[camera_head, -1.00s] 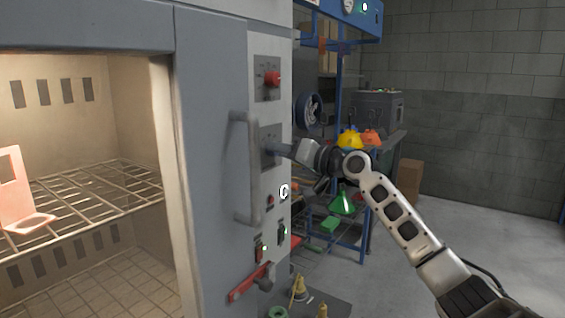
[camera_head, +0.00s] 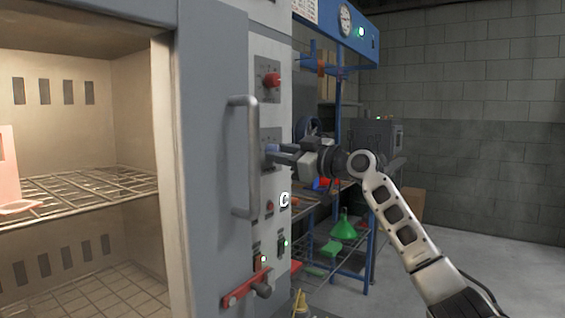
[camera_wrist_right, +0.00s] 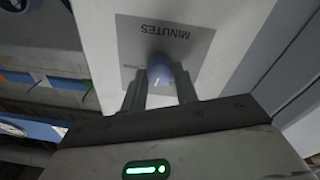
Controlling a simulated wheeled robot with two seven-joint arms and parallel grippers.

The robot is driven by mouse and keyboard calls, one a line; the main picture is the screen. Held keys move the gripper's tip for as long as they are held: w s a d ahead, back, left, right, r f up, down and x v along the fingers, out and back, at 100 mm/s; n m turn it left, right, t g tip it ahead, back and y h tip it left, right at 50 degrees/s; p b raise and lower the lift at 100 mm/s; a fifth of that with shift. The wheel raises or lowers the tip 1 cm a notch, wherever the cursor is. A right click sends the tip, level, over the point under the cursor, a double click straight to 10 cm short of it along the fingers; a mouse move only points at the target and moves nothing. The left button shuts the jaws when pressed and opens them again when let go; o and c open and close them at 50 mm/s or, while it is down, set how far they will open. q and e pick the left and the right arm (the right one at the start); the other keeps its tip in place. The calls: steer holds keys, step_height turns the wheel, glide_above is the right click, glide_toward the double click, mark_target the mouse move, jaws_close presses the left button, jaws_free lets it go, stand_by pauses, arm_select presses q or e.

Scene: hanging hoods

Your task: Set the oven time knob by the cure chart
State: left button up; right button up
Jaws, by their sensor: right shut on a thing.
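The oven time knob (camera_wrist_right: 160,72) is blue with a white pointer line. It sits on a grey plate (camera_wrist_right: 190,38) lettered MINUTES, which appears upside down in the right wrist view. In the head view the knob (camera_head: 271,149) shows in part at the fingertips. My right gripper (camera_head: 278,153) reaches in from the right, with its fingers (camera_wrist_right: 160,95) on either side of the knob and shut on it. The scale marks on the plate are too faint to read. I cannot pick out the cure chart for certain. My left gripper is not in view.
A red knob (camera_head: 271,80) is above and a red-handled lever (camera_head: 247,285) below on the oven's panel. The grey door handle (camera_head: 245,155) stands out just left of my gripper. A blue-framed rack (camera_head: 368,240) with a green funnel (camera_head: 345,226) stands behind my arm.

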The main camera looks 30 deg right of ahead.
arm_select(q)
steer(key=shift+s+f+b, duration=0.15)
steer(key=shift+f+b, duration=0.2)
steer(key=shift+b, duration=0.1)
arm_select(e)
steer(key=shift+n, duration=1.2)
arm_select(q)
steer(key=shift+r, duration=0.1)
arm_select(e)
steer(key=o, duration=1)
steer(key=shift+c, duration=0.2)
arm_select(q)
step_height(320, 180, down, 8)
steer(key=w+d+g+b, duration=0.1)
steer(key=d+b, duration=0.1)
steer(key=b, duration=0.2)
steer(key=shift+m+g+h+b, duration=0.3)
steer(key=shift+b, duration=0.05)
arm_select(e)
steer(key=v, duration=1.6)
